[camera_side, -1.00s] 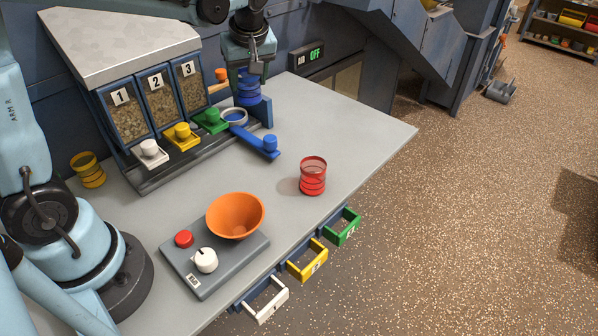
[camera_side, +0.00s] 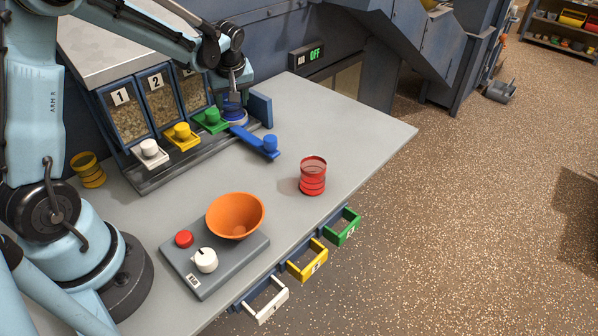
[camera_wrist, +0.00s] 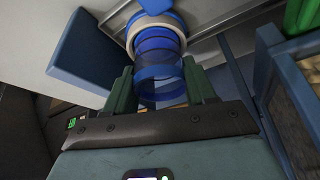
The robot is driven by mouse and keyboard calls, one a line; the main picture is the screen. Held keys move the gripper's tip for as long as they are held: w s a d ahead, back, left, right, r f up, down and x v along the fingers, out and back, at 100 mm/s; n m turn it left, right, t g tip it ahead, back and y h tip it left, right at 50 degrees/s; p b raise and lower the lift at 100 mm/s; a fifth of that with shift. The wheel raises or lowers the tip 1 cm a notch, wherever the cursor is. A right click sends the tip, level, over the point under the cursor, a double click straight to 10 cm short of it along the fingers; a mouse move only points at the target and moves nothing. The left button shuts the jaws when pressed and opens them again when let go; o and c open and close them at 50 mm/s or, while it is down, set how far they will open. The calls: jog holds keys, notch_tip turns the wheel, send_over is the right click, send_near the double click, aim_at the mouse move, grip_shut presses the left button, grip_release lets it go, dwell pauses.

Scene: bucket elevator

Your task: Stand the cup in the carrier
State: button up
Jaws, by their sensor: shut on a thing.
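The blue cup (camera_side: 234,107) is upright, with my gripper (camera_side: 233,92) around its upper part at the back of the table. In the wrist view the clear blue cup (camera_wrist: 160,68) sits between the two fingers of my gripper (camera_wrist: 162,88), which is shut on it. The carrier is a blue arm (camera_side: 252,136) with a pale ring (camera_side: 238,121) at its back end and a blue knob at its front end. The cup's lower end is at the ring (camera_wrist: 131,33); I cannot tell whether it rests fully down in it.
A blue upright plate (camera_side: 262,108) stands close right of the cup. Numbered bins with white, yellow and green (camera_side: 211,121) knobs stand at left. The table's right side is clear.

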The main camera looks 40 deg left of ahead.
jog(key=shift+f, duration=0.15)
jog(key=o, duration=0.8)
jog(key=shift+o, duration=0.2)
jog(key=v, duration=1.2)
jog(key=shift+s+d, duration=0.1)
jog(key=s+d+f+m+t+h, duration=0.2)
jog(key=s+d+m+t+h, duration=0.2)
jog(key=s+d+m, duration=0.8)
jog(key=d+m+t, duration=0.1)
jog(key=d, duration=0.1)
jog(key=shift+d+f+m+t, duration=0.25)
jog(key=shift+d+m+t, duration=0.05)
jog(key=shift+d, duration=0.1)
